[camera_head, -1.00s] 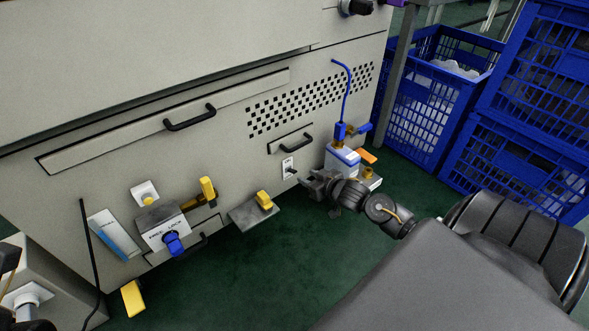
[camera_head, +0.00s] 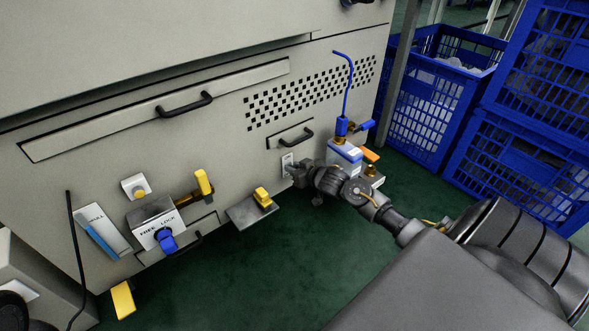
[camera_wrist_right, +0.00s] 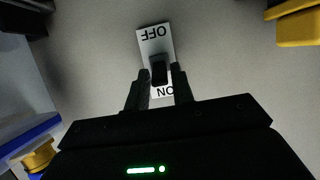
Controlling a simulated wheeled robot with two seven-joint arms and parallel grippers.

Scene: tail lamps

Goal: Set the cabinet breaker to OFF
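The cabinet breaker (camera_head: 287,164) is a small white plate with a dark lever, low on the cabinet front. In the right wrist view its plate (camera_wrist_right: 152,38) appears upside down, with OFF at the top and ON at the bottom. The dark lever (camera_wrist_right: 159,71) stands about the middle of the plate. My right gripper (camera_head: 294,173) is at the breaker. In the right wrist view its fingertips (camera_wrist_right: 160,74) lie on both sides of the lever, with little gap. I cannot tell whether they touch it. My left gripper is not in view.
A blue-topped valve unit (camera_head: 345,156) stands just right of my right gripper. A drawer handle (camera_head: 290,140) is just above the breaker. Blue crates (camera_head: 428,115) stand at right.

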